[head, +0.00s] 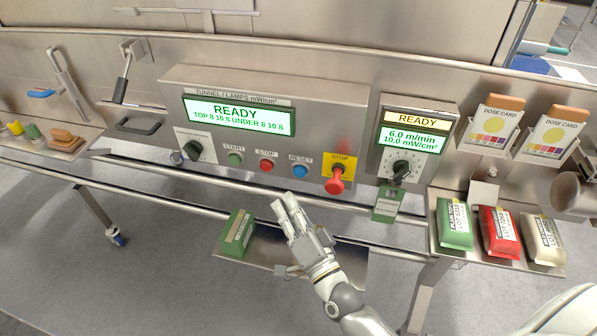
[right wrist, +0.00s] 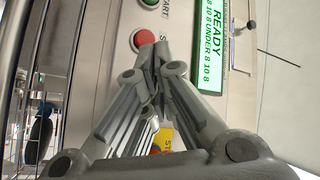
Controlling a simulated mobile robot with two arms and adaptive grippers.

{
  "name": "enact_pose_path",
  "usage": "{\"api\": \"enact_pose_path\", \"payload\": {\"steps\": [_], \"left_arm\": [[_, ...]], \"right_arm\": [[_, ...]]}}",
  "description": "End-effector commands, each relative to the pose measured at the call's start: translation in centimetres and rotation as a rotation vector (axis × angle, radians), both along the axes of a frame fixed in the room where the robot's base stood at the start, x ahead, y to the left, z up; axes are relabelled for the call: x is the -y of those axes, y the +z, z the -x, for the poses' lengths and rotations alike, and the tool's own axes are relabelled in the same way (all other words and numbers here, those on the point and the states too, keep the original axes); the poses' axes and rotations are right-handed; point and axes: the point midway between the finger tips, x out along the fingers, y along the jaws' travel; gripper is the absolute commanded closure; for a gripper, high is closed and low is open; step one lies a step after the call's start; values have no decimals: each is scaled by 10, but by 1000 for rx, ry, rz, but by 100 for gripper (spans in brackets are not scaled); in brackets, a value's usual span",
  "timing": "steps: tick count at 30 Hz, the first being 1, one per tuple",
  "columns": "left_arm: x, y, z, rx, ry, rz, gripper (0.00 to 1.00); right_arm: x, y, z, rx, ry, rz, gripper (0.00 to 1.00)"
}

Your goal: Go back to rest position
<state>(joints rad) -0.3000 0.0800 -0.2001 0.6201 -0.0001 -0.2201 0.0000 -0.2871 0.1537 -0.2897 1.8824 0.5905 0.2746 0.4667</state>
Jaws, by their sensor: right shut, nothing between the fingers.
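My right gripper (head: 287,203) is shut and empty in the head view. It appears below the control panel (head: 360,98), near the blue RESET button (head: 300,171) and left of the red STOP knob (head: 335,184). In the right wrist view its closed fingertips (right wrist: 153,62) point at the panel, close below a red button (right wrist: 143,39) in the picture. I cannot tell from these frames whether the fingertips touch the panel. The panel's display (head: 238,115) reads READY. My left gripper is not in view.
A green packet (head: 237,234) lies on a metal shelf (head: 340,266) beside my right gripper. At the right, a tray (head: 497,256) holds green (head: 454,222), red (head: 498,232) and beige (head: 541,240) packets. Rails run along the front. Open floor (head: 160,285) shows at lower left.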

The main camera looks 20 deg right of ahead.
Motion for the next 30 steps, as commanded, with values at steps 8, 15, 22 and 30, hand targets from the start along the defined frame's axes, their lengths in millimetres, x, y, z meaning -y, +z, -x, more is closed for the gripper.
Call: {"api": "enact_pose_path", "payload": {"steps": [8, 15, 22, 30], "left_arm": [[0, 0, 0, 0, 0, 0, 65], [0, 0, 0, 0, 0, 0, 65], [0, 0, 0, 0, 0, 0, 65], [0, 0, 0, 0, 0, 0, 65]], "right_arm": [[0, -7, -1, -12, 0, 12, 100], [0, -125, 5, -230, 11, 240, 100], [16, -293, 61, -555, 93, 566, 100], [50, -450, 192, -925, 287, 899, 100]]}}
